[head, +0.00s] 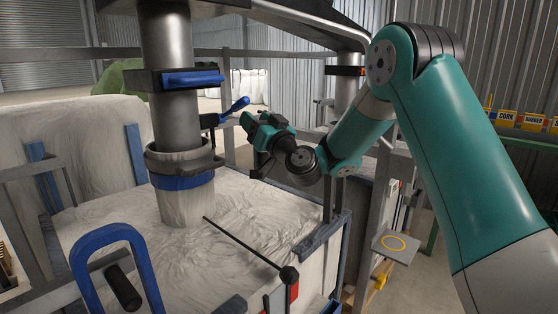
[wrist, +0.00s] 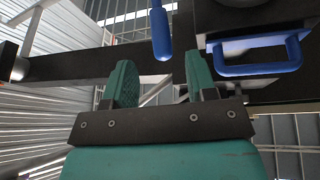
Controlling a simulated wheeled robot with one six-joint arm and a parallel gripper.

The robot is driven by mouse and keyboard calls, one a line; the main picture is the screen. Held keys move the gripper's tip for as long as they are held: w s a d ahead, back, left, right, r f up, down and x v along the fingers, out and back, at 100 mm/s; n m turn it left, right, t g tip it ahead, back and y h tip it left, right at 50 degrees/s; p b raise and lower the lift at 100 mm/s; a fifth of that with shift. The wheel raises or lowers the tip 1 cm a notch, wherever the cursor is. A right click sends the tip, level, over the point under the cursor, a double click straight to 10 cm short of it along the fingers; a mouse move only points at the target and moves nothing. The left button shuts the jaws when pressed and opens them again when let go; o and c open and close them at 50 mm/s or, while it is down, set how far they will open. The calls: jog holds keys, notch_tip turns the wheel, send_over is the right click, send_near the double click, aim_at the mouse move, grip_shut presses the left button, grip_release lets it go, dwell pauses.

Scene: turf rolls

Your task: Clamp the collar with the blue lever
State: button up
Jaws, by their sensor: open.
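The blue lever (head: 236,109) sticks up and to the right from a dark mount beside the grey pipe (head: 174,110). A dark ring-shaped collar (head: 186,161) surrounds the lower pipe, with white fabric at it and a blue band (head: 185,181) just below. I cannot tell from here whether the lever's mount joins this collar. My gripper (head: 246,121) is open and empty, close to the right of the lever's grip. In the wrist view, the blue lever (wrist: 160,32) shows ahead, between and beyond the fingertips (wrist: 160,72), with no visible contact.
A dark bracket with a blue handle (head: 193,79) crosses the pipe above the lever; the handle's loop also shows in the wrist view (wrist: 255,66). A white bulk bag (head: 110,237) fills the space below. A blue hoop (head: 120,250) stands front left. Metal frame rails surround the bag.

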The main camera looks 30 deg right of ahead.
jog(key=b+v, duration=0.7)
jog(key=v, duration=0.2)
jog(key=shift+s, duration=0.3)
jog(key=shift+d+f, duration=0.1)
